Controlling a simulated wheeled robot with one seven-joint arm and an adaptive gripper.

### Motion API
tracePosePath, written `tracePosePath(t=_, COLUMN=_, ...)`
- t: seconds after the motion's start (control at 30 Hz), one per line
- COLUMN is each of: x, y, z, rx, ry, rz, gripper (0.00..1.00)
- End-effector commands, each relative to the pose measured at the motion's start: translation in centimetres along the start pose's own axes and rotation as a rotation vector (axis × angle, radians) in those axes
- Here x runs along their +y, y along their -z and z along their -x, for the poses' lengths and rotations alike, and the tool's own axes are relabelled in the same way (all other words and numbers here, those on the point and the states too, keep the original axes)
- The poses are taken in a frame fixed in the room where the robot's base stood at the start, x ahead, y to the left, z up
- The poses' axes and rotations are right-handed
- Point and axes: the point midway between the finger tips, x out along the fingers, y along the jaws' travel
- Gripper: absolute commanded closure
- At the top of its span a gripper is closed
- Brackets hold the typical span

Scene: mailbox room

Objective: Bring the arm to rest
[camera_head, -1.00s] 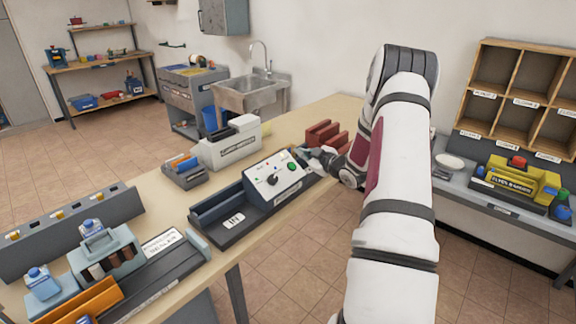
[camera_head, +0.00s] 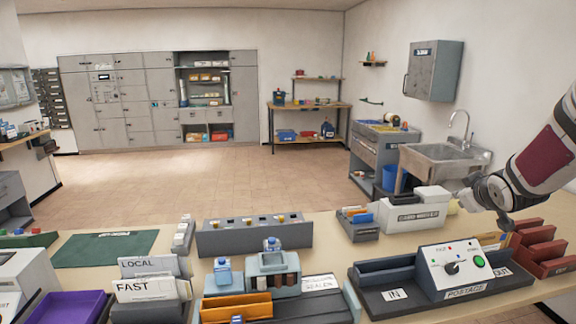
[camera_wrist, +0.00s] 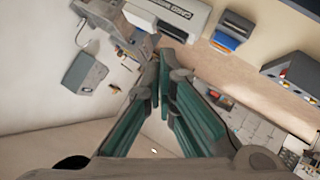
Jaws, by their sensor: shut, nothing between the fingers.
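My gripper (camera_head: 505,224) is at the right of the head view, at the end of my white arm, just above the back of the postage machine (camera_head: 462,268) and left of the red-brown slotted rack (camera_head: 540,247). In the wrist view my gripper (camera_wrist: 164,58) shows its green-padded fingers running together at the tips. It is shut and holds nothing. Most of my arm is outside the head view's right edge.
The table (camera_head: 330,232) carries a white card-writer box (camera_head: 415,212), a grey block with several knobs (camera_head: 254,234), a sealer (camera_head: 320,284), LOCAL and FAST trays (camera_head: 150,288) and a purple tray (camera_head: 68,308). A sink (camera_head: 445,160) stands behind. The tiled floor (camera_head: 200,178) beyond is clear.

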Motion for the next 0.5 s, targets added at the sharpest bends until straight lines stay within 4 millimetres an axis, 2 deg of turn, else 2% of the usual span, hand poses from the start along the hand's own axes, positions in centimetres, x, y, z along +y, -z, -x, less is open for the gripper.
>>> tracePosePath(t=0.03, x=-1.0, y=1.5, z=2.2, rx=-0.017, ry=0.003, rz=-0.011, gripper=1.00)
tracePosePath(t=0.23, x=-5.5, y=3.6, z=10.6, rx=-0.121, ry=0.040, rz=-0.097, gripper=1.00)
tracePosePath(t=0.37, x=-8.9, y=3.6, z=16.3, rx=-0.185, ry=0.086, rz=-0.161, gripper=1.00)
tracePosePath(t=0.5, x=-12.9, y=2.5, z=22.6, rx=-0.251, ry=0.159, rz=-0.228, gripper=1.00)
